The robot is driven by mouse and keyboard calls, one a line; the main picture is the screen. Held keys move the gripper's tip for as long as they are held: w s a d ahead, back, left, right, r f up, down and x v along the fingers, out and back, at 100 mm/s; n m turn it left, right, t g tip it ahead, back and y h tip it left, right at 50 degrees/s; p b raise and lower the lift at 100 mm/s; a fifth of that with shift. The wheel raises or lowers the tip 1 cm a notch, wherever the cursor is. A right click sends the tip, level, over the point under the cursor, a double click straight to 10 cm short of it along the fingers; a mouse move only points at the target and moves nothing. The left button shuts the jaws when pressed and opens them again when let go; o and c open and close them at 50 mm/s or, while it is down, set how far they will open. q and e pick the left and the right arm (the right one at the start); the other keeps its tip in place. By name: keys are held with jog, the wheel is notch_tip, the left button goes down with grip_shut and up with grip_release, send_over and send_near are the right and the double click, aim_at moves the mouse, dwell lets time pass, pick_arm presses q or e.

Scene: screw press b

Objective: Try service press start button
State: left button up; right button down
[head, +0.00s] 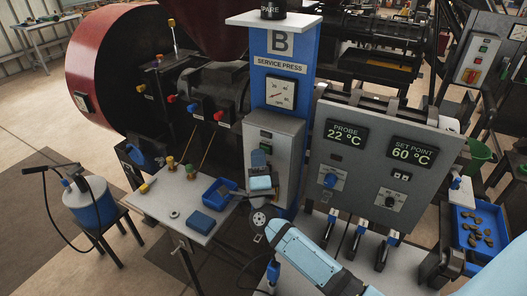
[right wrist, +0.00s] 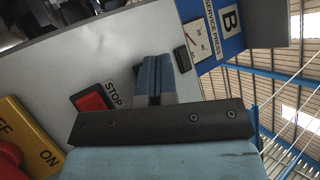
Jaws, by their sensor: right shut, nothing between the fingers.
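The red stop button (right wrist: 92,102) is left of the fingers. I cannot make out the start button; the fingers may cover it. Whether the tips touch is unclear. My left gripper is not in view.
A yellow plate with a red knob (right wrist: 8,155) is at the wrist view's lower left. A grey panel with two displays (head: 375,155) stands right of the press. A blue bin (head: 480,225) is far right.

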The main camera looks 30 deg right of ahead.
jog(key=shift+a, duration=0.1)
jog(key=shift+s+a, duration=0.45)
jog(key=shift+a, duration=0.2)
jog(key=a, duration=0.1)
jog(key=s+a, duration=0.1)
jog(key=a, duration=0.1)
jog(key=s+a, duration=0.1)
jog(key=shift+s+a+p, duration=0.15)
jog(key=shift+s+p, duration=0.1)
jog(key=shift+p, duration=0.1)
dwell(0.6)
